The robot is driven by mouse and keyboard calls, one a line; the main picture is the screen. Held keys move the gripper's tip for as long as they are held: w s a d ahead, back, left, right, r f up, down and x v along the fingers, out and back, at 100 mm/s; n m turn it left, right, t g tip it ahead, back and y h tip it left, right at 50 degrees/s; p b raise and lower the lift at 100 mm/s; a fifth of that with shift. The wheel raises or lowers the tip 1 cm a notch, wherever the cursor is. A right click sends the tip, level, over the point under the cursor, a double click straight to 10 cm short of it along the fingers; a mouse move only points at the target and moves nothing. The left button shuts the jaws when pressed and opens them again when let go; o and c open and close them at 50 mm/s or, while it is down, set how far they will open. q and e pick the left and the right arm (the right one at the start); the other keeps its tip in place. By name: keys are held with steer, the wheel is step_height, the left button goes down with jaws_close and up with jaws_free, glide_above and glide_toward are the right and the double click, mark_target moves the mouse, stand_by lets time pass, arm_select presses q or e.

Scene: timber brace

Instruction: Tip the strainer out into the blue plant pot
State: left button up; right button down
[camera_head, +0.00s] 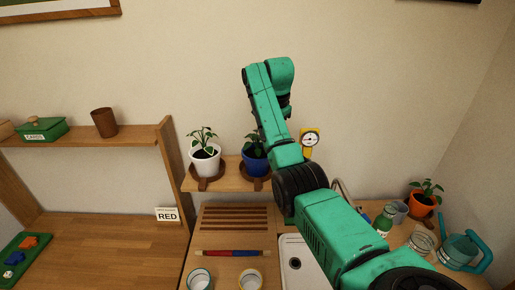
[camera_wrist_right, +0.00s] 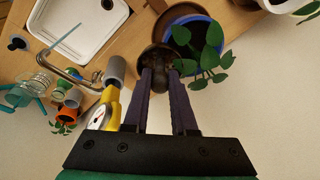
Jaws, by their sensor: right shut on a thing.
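The blue plant pot (camera_head: 254,164) holds a leafy plant and stands on a brown saucer on the small wall shelf, partly behind my right arm. In the right wrist view the blue pot (camera_wrist_right: 207,22) shows at the top, just right of my fingers. My right gripper (camera_wrist_right: 163,68) is shut on a dark brown, rounded thing (camera_wrist_right: 154,56), which looks like the strainer. It appears beside the pot's left edge in that view; its contents and tilt cannot be made out. In the head view the held thing is not clear. My left gripper is not in view.
A white plant pot (camera_head: 205,164) stands left of the blue one on the shelf (camera_head: 230,184). A yellow dial gauge (camera_head: 310,138) is close right of my right gripper. Below are a sink (camera_head: 296,262), a slatted rack (camera_head: 235,217), jars, an orange pot (camera_head: 421,205) and a teal watering can (camera_head: 458,250).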

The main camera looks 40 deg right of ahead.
steer(key=shift+s+f+g, duration=0.2)
steer(key=shift+s+g, duration=0.4)
steer(key=shift+g, duration=0.3)
steer(key=shift+r, duration=1.5)
steer(key=shift+f, duration=0.1)
